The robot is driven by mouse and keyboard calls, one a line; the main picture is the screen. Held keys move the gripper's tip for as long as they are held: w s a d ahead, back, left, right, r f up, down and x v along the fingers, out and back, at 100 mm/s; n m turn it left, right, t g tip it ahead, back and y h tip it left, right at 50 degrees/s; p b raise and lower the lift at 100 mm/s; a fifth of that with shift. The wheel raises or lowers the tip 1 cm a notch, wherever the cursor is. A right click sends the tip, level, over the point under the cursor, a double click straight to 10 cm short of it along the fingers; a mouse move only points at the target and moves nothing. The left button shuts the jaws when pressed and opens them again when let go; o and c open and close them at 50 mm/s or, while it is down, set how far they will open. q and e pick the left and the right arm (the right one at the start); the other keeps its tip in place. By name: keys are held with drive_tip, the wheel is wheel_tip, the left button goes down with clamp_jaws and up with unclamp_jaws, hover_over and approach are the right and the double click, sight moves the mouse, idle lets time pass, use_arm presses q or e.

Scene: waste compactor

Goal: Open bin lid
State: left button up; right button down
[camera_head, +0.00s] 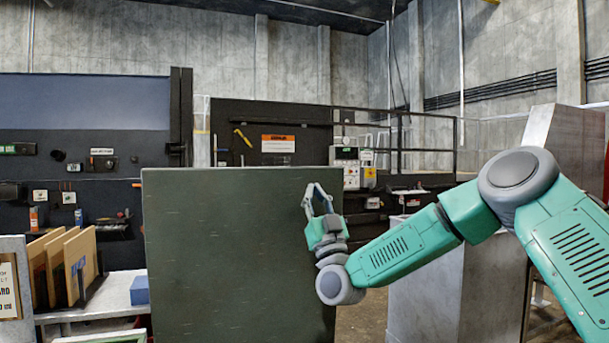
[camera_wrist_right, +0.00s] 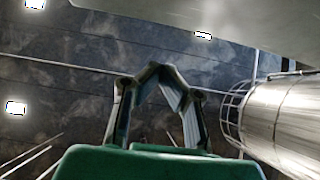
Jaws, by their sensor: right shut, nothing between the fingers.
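A large flat dark green panel (camera_head: 230,250), which looks like the bin lid, stands upright in the middle of the head view. The bin's body is not clearly visible. My right gripper (camera_head: 316,192) points upward at the panel's right edge, overlapping it in the picture; I cannot tell whether they touch. Its fingers are shut with nothing between them. In the wrist view the fingers (camera_wrist_right: 155,70) meet at the tips against the dark ceiling. My left gripper is not in view.
A bench (camera_head: 105,300) with upright boards (camera_head: 65,265) and a blue block (camera_head: 139,290) stands at left. A grey metal cabinet (camera_head: 425,290) stands behind my right arm. A railing (camera_head: 430,145) and control box (camera_head: 345,165) are farther back. A shiny cylinder (camera_wrist_right: 285,120) shows in the wrist view.

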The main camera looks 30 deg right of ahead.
sight(301, 169)
drive_tip(key=shift+y, duration=0.3)
drive_tip(key=w+r, duration=0.1)
drive_tip(key=w+r+p, duration=0.1)
drive_tip(key=w, duration=0.1)
drive_tip(key=w+r, duration=0.1)
drive_tip(key=shift+w+d+p, duration=0.4)
drive_tip(key=shift+w+d+f, duration=0.1)
drive_tip(key=shift+w+d, duration=0.15)
drive_tip(key=shift+w, duration=0.35)
drive_tip(key=shift+d, duration=0.15)
drive_tip(key=shift+w, duration=0.1)
